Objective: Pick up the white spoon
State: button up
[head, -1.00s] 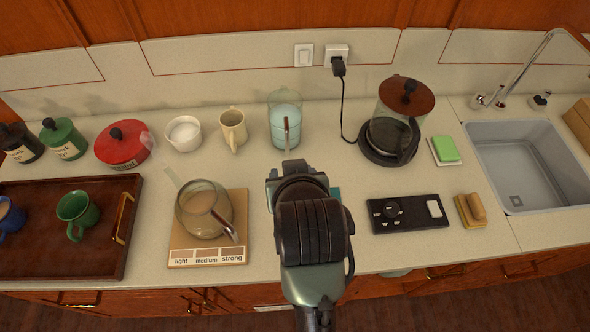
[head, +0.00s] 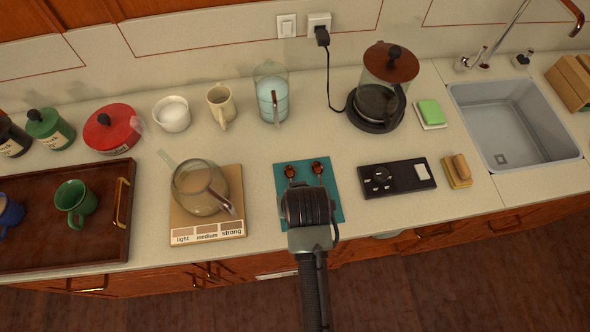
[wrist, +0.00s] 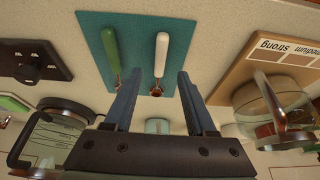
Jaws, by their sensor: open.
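The white spoon (wrist: 161,58) lies on a teal mat (wrist: 88,22). In the wrist view its pale handle points to the top and its dark reddish bowl shows lower, between the lines of my fingers. A green-handled spoon (wrist: 112,52) lies beside it to the left. In the head view the two bowls show at the far part of the mat (head: 335,200); the white spoon's bowl (head: 290,171) is the left one, and the handles are hidden by my arm. My gripper (wrist: 159,75) is open above the mat, its two blue-grey fingers apart and empty.
Left of the mat stands a glass pot (head: 200,188) on a strength card (head: 236,180). A black control panel (head: 398,180) lies to the right. A glass jug (head: 271,95) and a coffee maker (head: 385,85) stand behind. Bare counter surrounds the mat.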

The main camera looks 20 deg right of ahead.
jog(key=x, duration=0.3)
jog(key=shift+w, duration=0.2)
jog(key=shift+w+d+f, duration=0.1)
jog(key=shift+w+f, duration=0.05)
jog(key=shift+f, duration=0.2)
jog(key=shift+f, duration=0.15)
grip_shut()
